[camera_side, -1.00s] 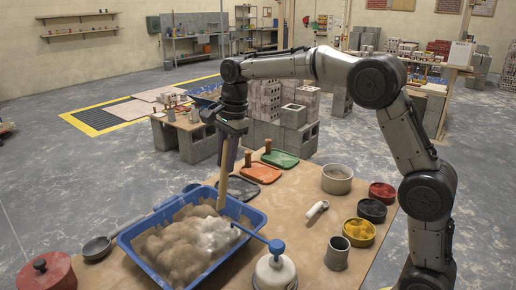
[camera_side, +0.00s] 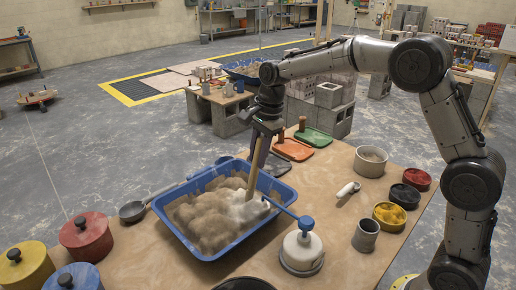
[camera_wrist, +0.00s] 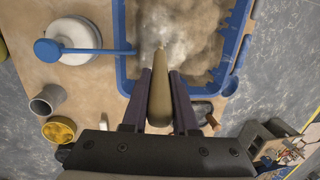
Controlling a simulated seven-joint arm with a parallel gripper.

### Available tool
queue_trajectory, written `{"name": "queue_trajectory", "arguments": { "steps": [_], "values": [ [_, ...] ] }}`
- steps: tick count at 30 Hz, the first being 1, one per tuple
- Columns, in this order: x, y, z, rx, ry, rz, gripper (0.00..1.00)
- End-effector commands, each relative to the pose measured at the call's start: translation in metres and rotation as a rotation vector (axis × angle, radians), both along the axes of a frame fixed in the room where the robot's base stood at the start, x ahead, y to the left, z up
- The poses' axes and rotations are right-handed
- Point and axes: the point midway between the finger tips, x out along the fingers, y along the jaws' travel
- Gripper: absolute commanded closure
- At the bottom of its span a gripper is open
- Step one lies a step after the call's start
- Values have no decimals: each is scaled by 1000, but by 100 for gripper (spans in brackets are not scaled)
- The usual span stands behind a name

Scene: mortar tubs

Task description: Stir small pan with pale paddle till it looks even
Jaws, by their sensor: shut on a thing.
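A blue pan (camera_side: 205,251) stands on the tan table, filled with lumpy brown mix (camera_side: 205,215). A whitish patch (camera_side: 247,208) lies toward its right side, so the colour is uneven. My gripper (camera_side: 258,150) is above the pan's far right part. It is shut on the pale paddle (camera_side: 252,183), which stands nearly upright with its lower end in the mix. In the wrist view the paddle (camera_wrist: 159,100) sits between the two dark fingers of my gripper (camera_wrist: 160,78). Its tip meets the whitish mix; how deep it goes is hidden.
A white container with a blue handle (camera_side: 302,250) stands close to the pan's right. A grey cup (camera_side: 366,235), yellow tub (camera_side: 389,215) and white-grey pot (camera_side: 370,162) are farther right. Red (camera_side: 86,237) and yellow (camera_side: 25,267) lidded pots stand left. Orange (camera_side: 293,149) and green (camera_side: 313,137) trays lie behind.

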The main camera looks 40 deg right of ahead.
Motion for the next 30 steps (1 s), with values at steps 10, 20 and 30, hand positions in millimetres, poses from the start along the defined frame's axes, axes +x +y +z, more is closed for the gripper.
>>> {"name": "queue_trajectory", "arguments": {
  "steps": [10,20,30],
  "values": [
    [0,0,-26,0,1,0,100],
    [0,0,-49,0,2,0,100],
    [0,0,-60,0,1,0,100]
  ]
}}
